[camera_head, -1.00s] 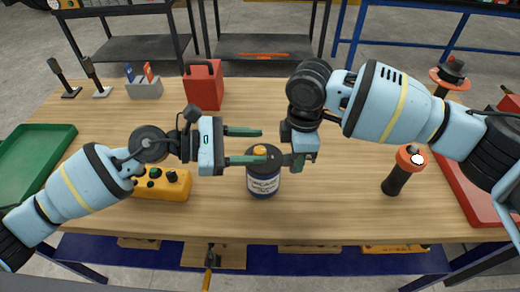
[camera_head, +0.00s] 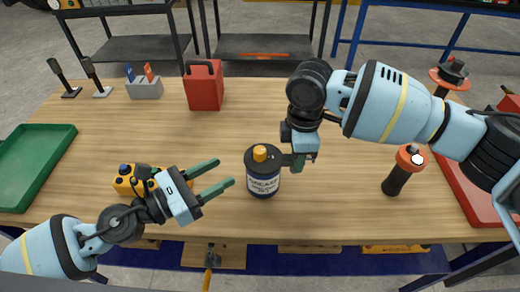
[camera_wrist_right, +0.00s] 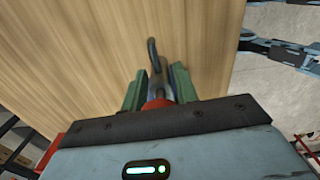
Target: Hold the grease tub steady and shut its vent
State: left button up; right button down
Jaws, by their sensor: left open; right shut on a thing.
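The grease tub (camera_head: 263,185) is a dark blue, labelled cylinder with a dark lid, upright near the table's front edge. A yellow-orange vent cap (camera_head: 260,153) stands on its lid; I cannot tell whether the vent is open or shut. My right gripper (camera_head: 298,166) is at the tub's right side, shut, with a dark part bridging to the tub. In the right wrist view its green fingers (camera_wrist_right: 158,88) straddle something partly hidden, with red and blue-grey parts. My left gripper (camera_head: 225,174) is open and empty, left of the tub, fingers pointing toward it but apart.
A yellow control box (camera_head: 126,183) lies partly behind my left gripper. A red can (camera_head: 204,86) stands behind. An orange-topped black tool (camera_head: 399,173) stands to the right. A green tray (camera_head: 62,142) is far left.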

aim_at(255, 154)
pick_arm(q)
jog(key=x, duration=1.1)
jog(key=shift+w+d, duration=0.15)
jog(key=shift+d, duration=0.05)
jog(key=shift+c, duration=0.4)
jog(key=c, duration=0.9)
